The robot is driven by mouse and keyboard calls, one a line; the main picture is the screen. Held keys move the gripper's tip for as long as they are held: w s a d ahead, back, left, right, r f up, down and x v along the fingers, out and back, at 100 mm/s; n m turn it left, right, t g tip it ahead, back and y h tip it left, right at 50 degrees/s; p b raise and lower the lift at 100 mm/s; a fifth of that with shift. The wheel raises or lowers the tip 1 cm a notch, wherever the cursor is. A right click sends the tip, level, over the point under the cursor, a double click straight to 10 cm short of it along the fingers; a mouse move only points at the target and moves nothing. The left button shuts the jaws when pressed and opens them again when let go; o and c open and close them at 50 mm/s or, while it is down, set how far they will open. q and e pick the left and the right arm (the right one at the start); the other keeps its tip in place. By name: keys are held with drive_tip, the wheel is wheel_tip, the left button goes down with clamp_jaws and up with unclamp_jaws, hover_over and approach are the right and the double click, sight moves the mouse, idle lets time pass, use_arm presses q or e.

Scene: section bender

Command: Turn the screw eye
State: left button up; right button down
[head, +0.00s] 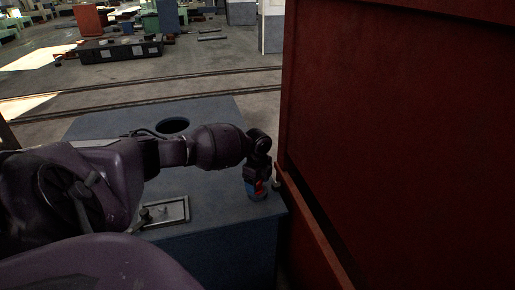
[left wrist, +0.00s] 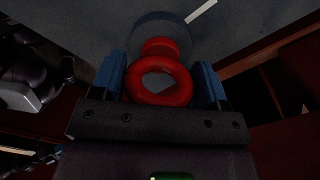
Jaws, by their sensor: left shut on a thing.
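The red screw eye (left wrist: 160,97) shows in the left wrist view as a ring on a short red shank, with its hole facing the camera. It stands over a round grey-blue piece (left wrist: 146,28). My left gripper (left wrist: 160,66) has its two blue fingers on either side of the ring and is shut on it. In the head view, my left gripper (head: 256,186) points down at the right edge of the blue-grey surface (head: 215,212), and only a little red of the screw eye (head: 260,187) shows. My right gripper is not in view.
A tall dark red machine panel (head: 400,130) stands close to the right of my left gripper. A round dark opening (head: 173,125) and a light rectangular plate (head: 170,213) with small fittings are on the blue-grey surface. Open floor with rails lies beyond.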

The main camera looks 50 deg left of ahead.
use_arm(q)
drive_tip(key=o, duration=0.9)
drive_tip(key=shift+o, duration=0.2)
drive_tip(key=shift+r, duration=0.25)
wheel_tip(320, 180, up, 10)
drive_tip(key=shift+r+p, duration=0.15)
drive_tip(key=shift+p, duration=0.95)
